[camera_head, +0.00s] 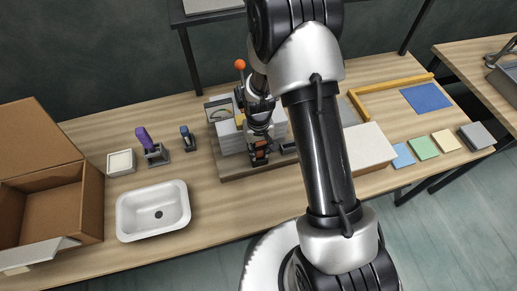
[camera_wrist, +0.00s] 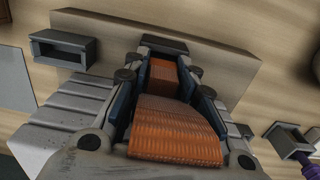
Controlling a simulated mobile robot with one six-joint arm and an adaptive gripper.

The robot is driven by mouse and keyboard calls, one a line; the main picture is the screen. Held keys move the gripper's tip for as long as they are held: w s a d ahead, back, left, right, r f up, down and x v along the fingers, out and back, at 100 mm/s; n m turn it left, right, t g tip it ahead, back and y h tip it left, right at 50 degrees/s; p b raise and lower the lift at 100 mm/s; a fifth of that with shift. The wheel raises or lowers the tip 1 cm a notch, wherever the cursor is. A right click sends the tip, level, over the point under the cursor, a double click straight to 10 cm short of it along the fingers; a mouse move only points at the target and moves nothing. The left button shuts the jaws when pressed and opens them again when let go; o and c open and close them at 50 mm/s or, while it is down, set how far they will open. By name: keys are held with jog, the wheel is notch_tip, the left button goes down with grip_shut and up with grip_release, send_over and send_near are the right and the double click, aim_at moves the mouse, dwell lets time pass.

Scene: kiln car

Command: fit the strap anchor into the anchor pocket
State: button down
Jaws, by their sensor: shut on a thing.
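My gripper (camera_wrist: 166,72) is shut on the strap anchor, an orange ribbed strap piece (camera_wrist: 172,128) that runs between the blue-padded fingers in the wrist view. A dark grey block (camera_wrist: 163,44) lies just past the fingertips at the strap's far end; I cannot tell whether it is part of the anchor or a pocket around it. A hollow dark bracket (camera_wrist: 62,48), which looks like an anchor pocket, stands apart at the left. In the head view my gripper (camera_head: 260,153) is low at the board's front edge, with the bracket (camera_head: 289,147) to its right.
Pale grey ribbed blocks (camera_wrist: 75,105) flank my gripper on the board (camera_wrist: 215,62). A white basin (camera_head: 153,210), a purple-handled tool in a holder (camera_head: 146,141) and a cardboard box (camera_head: 50,190) stand to the left. A pale block (camera_head: 368,150) and coloured pads lie right.

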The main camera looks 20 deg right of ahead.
jog(key=shift+f, duration=0.25)
jog(key=c, duration=1.3)
grip_release()
jog(key=shift+r, duration=0.1)
notch_tip(320, 180, up, 20)
jog(key=s+p, duration=0.1)
jog(key=p, duration=0.2)
jog(key=s+r+t, duration=0.1)
jog(key=s+r, duration=0.4)
jog(key=s, duration=0.1)
jog(key=s+r+t, duration=0.2)
jog(key=s+r, duration=0.4)
jog(key=s, duration=0.1)
jog(key=s+r+t, duration=0.1)
jog(key=s+r, duration=0.5)
jog(key=s, duration=0.1)
jog(key=shift+s+t, duration=0.2)
jog(key=shift+t, duration=0.1)
